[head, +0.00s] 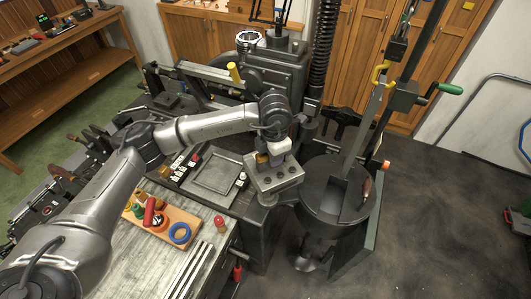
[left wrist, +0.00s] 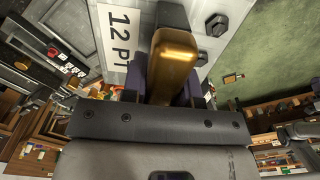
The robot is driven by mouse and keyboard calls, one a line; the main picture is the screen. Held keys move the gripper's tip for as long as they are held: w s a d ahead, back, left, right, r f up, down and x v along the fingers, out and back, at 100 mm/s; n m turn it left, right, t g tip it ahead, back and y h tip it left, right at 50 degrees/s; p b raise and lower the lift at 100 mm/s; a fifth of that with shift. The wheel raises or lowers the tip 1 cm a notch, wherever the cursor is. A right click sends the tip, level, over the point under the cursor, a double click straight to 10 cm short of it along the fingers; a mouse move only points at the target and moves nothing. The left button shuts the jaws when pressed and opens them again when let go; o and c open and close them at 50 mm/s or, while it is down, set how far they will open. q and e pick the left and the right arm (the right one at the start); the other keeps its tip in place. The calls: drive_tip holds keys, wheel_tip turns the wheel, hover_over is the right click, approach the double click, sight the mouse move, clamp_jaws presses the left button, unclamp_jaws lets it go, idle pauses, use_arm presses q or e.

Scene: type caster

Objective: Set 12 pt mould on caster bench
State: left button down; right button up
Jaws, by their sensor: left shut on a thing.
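The 12 pt mould (head: 289,172) is a pale grey metal block with dark round bolts and a brass handle. In the left wrist view its "12 PT" label (left wrist: 118,35) and the brass handle (left wrist: 172,62) show close up. My left gripper (head: 268,158) is shut on the handle, with its fingers on either side of it. The mould is over the right end of the dark caster bench (head: 250,208), beside the round pot. I cannot tell whether its underside touches anything. My right gripper is in neither view.
A square tray (head: 196,179) lies on the bench left of the mould. The dark round pot (head: 315,203) with a tall lever stands close to its right. A wooden rack (head: 176,217) with coloured rings sits on the worktop (head: 136,257) in front.

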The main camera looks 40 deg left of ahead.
use_arm(q)
drive_tip(key=d+r+m, duration=0.1)
drive_tip(key=m, duration=0.2)
drive_tip(key=d+r+m, duration=0.1)
drive_tip(key=m, duration=0.2)
drive_tip(key=d+r+m, duration=0.1)
drive_tip(key=d+m, duration=0.1)
drive_tip(key=m, duration=0.1)
drive_tip(key=shift+s+m, duration=0.3)
drive_tip(key=shift+s, duration=0.05)
drive_tip(key=s+d+r+m, duration=0.2)
drive_tip(key=d+m, duration=0.1)
drive_tip(key=m, duration=0.8)
drive_tip(key=s+d+r+m, duration=0.1)
drive_tip(key=d+r+m, duration=0.2)
drive_tip(key=m, duration=0.8)
drive_tip(key=shift+s+d, duration=0.35)
drive_tip(key=shift+d, duration=0.05)
